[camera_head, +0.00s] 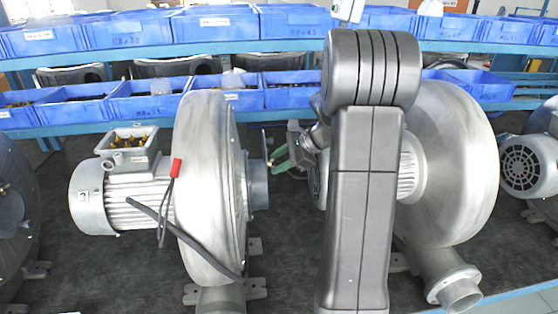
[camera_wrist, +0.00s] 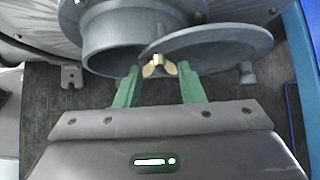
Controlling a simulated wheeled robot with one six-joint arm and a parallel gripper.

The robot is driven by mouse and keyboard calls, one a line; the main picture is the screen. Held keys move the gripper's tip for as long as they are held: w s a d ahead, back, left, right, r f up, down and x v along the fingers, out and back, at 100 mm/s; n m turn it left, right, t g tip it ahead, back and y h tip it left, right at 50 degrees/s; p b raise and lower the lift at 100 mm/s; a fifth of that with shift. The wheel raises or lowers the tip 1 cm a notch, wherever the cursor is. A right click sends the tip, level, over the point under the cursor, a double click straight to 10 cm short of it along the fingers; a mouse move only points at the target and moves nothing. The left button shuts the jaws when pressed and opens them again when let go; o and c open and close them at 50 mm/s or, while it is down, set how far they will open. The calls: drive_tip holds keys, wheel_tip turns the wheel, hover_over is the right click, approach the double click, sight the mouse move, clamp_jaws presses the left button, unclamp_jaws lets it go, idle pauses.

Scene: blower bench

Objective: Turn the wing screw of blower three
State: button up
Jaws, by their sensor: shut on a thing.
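Blower three (camera_head: 212,190), a grey metal blower whose motor bears a "3" label, stands left of my arm. The brass wing screw (camera_wrist: 158,68) shows in the wrist view at the edge of a round grey plate (camera_wrist: 215,42). The plate sits beside the open pipe end (camera_wrist: 118,58) and covers part of it. My gripper (camera_wrist: 160,70) has green fingers, one on each side of the wing screw, and is shut on it. In the head view my gripper (camera_head: 282,160) is at the right of blower three, by its pipe; the screw cannot be made out there.
Another blower (camera_head: 450,165) stands to the right, partly behind my arm. Blue bins (camera_head: 150,100) line the shelves at the back. A dark cable with a red end (camera_head: 176,168) hangs by blower three's motor.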

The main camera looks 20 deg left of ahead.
drive_tip(key=o, duration=1)
drive_tip(key=b+v, duration=0.2)
drive_tip(key=v, duration=1.1)
drive_tip(key=shift+d+r, duration=0.15)
drive_tip(key=shift+d, duration=0.25)
drive_tip(key=p+x, duration=0.1)
drive_tip(key=x, duration=1.3)
drive_tip(key=shift+r+p, duration=0.15)
drive_tip(key=shift+p, duration=0.25)
